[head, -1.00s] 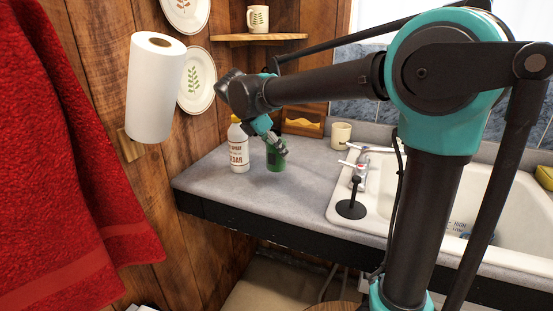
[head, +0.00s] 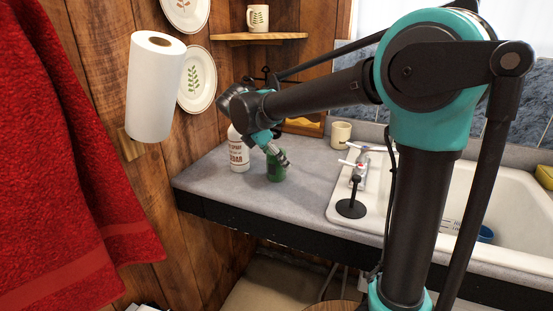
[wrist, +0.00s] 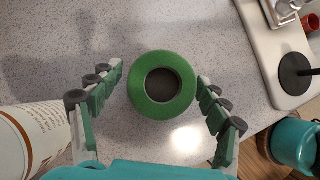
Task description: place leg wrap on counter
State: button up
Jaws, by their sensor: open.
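The leg wrap looks to be a green roll (head: 276,172) with a dark hollow centre, upright on the grey counter (head: 215,182) next to a white bottle. In the wrist view the roll (wrist: 139,86) shows from above, between my spread fingers, with a gap visible on each side. My gripper (head: 284,160) is open and sits right over the roll, pointing down at it. My fingers hide part of the roll in the head view.
The white bottle (head: 238,155) stands close on the left of the roll; it also shows in the wrist view (wrist: 30,135). A cream mug (head: 341,134) stands behind. A black stand (head: 351,208) is on the sink's edge at right. The counter's front left is clear.

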jog(key=v, duration=1.2)
jog(key=shift+r, duration=0.15)
jog(key=shift+d, duration=0.1)
